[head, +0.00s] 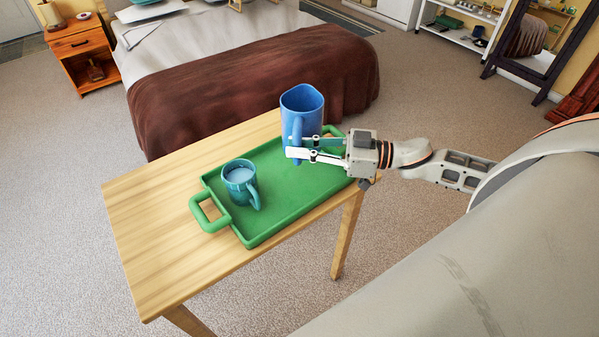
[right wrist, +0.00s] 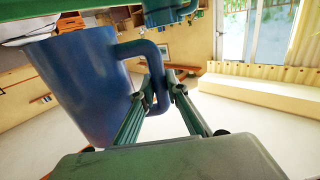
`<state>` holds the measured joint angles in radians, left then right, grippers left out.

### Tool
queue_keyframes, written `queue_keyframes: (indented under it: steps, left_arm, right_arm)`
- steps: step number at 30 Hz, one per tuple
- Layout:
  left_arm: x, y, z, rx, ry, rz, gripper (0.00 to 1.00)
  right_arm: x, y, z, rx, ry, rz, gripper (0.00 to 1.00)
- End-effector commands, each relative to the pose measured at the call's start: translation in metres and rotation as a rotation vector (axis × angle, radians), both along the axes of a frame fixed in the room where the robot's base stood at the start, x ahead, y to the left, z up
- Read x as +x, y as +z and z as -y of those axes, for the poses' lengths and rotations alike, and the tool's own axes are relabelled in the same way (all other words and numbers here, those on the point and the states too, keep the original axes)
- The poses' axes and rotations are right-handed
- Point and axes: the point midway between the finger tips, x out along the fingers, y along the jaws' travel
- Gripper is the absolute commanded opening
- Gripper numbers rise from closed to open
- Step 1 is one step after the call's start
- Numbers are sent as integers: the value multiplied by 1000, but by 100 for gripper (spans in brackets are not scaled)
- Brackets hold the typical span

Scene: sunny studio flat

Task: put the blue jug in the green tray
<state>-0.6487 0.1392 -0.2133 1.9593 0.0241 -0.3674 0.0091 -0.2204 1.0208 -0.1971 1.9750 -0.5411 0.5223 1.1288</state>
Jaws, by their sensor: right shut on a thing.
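The blue jug (head: 303,104) is upright over the far right part of the green tray (head: 285,198), which lies on a wooden table. My right gripper (head: 301,146) is shut on the jug's handle, coming from the right. In the right wrist view, which looks upside down, the jug (right wrist: 78,85) fills the left and its handle (right wrist: 153,50) runs between the fingers (right wrist: 155,97). I cannot tell whether the jug's base touches the tray. My left gripper is not in view.
A teal mug (head: 240,184) with pale contents stands in the tray's left end. The tray's middle and near right are bare. The wooden table (head: 150,225) is clear at left. A bed with a brown blanket (head: 235,95) stands behind the table.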

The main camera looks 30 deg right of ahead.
Motion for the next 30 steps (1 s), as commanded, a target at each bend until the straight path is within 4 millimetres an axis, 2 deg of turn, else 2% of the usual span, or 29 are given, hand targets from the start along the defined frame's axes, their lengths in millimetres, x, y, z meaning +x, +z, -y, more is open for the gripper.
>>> queue_keyframes:
  steps: [3,13,21,30]
  left_arm:
    - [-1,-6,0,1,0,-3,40]
    - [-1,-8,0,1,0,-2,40]
    - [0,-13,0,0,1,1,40]
    - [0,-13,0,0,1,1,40]
  right_arm:
    - [1,-19,0,3,-1,5,0]
    - [1,-40,0,1,-1,6,0]
    - [1,-74,0,2,-1,4,0]
    - [1,-76,0,0,1,6,0]
